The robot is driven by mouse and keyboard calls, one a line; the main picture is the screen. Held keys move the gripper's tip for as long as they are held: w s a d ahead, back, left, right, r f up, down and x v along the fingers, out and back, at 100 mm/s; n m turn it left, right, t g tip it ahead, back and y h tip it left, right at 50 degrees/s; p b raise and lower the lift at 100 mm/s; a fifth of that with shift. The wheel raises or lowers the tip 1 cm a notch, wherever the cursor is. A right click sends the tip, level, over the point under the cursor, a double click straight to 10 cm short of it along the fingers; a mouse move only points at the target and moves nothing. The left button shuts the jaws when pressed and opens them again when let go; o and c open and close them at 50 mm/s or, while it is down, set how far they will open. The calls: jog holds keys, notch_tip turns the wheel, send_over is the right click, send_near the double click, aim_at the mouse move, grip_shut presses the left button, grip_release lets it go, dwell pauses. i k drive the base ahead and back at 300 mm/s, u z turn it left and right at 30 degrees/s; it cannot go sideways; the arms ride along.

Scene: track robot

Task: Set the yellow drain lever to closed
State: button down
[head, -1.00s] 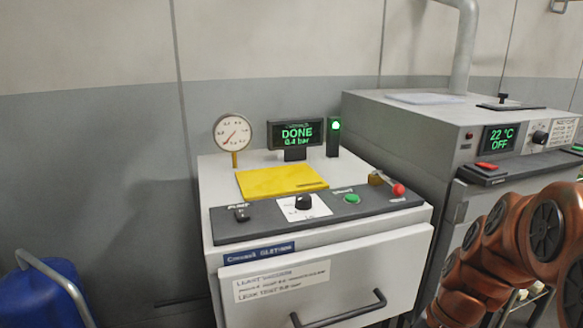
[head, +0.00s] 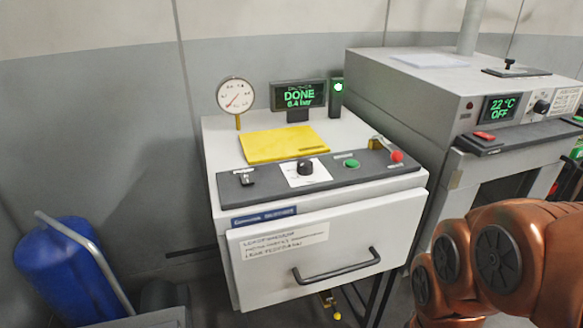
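My copper-coloured arm is at the lower right, apart from the lever. My gripper is not in view.
The white machine (head: 257,259) has a door handle (head: 335,271), a panel with a red-tipped lever (head: 396,156) and a display (head: 299,95) reading DONE. A grey oven (head: 424,92) stands to its right. A blue container (head: 60,265) stands at the lower left.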

aim_at(337, 316)
jog(key=u, duration=1.95)
jog(key=k, duration=0.45)
jog(key=z, duration=1.35)
